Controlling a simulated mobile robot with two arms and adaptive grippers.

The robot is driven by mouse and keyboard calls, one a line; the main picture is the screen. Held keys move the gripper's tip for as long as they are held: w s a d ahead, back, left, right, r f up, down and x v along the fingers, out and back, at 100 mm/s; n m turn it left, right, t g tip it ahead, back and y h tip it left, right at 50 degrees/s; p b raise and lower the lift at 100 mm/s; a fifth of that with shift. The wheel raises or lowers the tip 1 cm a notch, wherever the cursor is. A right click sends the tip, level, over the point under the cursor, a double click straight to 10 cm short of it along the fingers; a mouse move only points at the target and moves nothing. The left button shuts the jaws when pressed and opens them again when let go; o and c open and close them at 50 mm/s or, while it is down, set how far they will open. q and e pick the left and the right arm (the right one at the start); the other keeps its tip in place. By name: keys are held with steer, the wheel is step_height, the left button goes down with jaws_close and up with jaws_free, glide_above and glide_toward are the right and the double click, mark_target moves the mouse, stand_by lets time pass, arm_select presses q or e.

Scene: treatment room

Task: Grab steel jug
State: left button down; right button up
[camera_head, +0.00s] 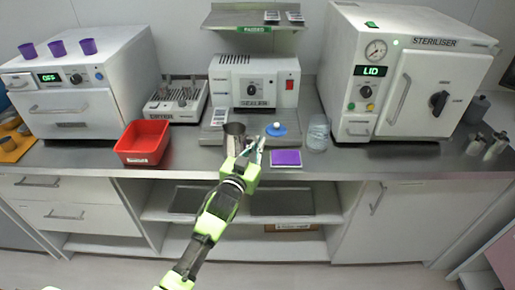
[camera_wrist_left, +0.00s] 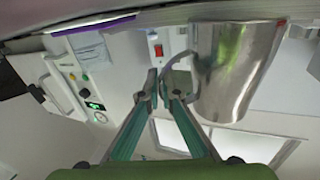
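The steel jug (camera_head: 234,138) stands at the front of the counter, before the sealer, partly hidden by my left gripper. My left gripper (camera_head: 254,150) is at the jug's right side in the head view. In the left wrist view the shiny jug (camera_wrist_left: 236,70) is large at the upper right, with its curved handle towards the fingers. The fingertips of the left gripper (camera_wrist_left: 163,88) are close together with the handle's outer part between them, so the gripper looks shut on the handle. My right gripper is not in view.
A blue round object (camera_head: 276,129), a purple pad (camera_head: 286,158) and a clear jar (camera_head: 318,133) stand right of the jug. A red bin (camera_head: 143,141) is to the left. The sealer (camera_head: 252,82) is behind, and the steriliser (camera_head: 405,75) is at the right.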

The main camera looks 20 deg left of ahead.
arm_select(q)
steer(key=shift+r, duration=0.65)
steer(key=s+d+r+b, duration=0.1)
steer(key=s+d+r, duration=0.2)
steer(key=s+r, duration=0.7)
steer(key=shift+s, duration=1.8)
steer(key=shift+r, duration=0.1)
